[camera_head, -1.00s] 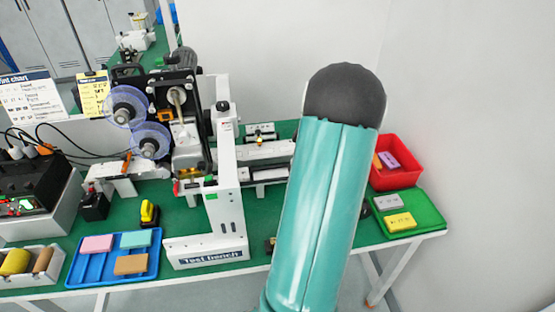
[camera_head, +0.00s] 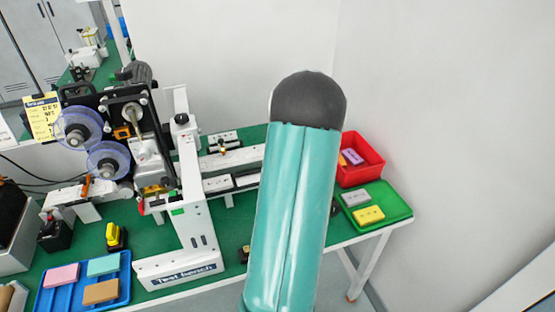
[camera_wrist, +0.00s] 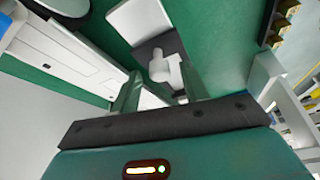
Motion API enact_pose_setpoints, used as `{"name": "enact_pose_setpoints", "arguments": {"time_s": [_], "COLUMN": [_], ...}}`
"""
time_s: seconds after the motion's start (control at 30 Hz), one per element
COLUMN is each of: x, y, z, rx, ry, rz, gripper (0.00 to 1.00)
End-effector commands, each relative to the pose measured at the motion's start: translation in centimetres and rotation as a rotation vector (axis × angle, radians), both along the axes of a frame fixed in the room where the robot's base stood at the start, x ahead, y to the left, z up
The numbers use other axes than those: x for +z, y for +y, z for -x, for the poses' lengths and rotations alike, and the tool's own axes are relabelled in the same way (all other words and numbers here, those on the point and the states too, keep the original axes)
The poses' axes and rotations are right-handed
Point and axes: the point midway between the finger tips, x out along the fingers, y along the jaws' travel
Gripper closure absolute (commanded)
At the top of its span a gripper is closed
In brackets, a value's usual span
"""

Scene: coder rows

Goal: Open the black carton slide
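In the wrist view, my gripper (camera_wrist: 160,75) has its two teal fingers apart, with a gap between them. A dark plate (camera_wrist: 174,42) with a white rounded knob (camera_wrist: 160,66) lies just beyond the fingertips, the knob in line with the gap. I cannot tell whether the fingers touch it, or whether this plate is the black carton slide. In the head view, my teal arm hides my gripper and part of the bench. The white test bench machine (camera_head: 200,215) with its black upper unit and clear reels stands left of my arm.
A blue tray (camera_head: 72,301) with coloured blocks lies at the front left. A red bin (camera_head: 372,174) and a green tray (camera_head: 401,208) with two blocks are on the right of the green table (camera_head: 232,290). A wall stands close on the right.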

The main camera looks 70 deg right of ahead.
Motion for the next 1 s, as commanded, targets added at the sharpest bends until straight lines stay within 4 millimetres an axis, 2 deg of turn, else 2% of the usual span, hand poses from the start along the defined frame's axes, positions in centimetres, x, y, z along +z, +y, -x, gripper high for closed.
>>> {"name": "enact_pose_setpoints", "arguments": {"time_s": [0.23,0.37,0.8,1.0], "x": [0.1,1.3,9.7,12.2], "y": [0.0,-0.3,-1.8,-2.3], "z": [0.1,0.5,3.6,4.6], "rx": [0.000,-0.001,0.000,0.000], "ry": [0.000,0.000,-0.001,0.000], "rz": [0.000,0.003,0.003,0.001], "gripper": [0.55,0.55,0.55,0.55]}}
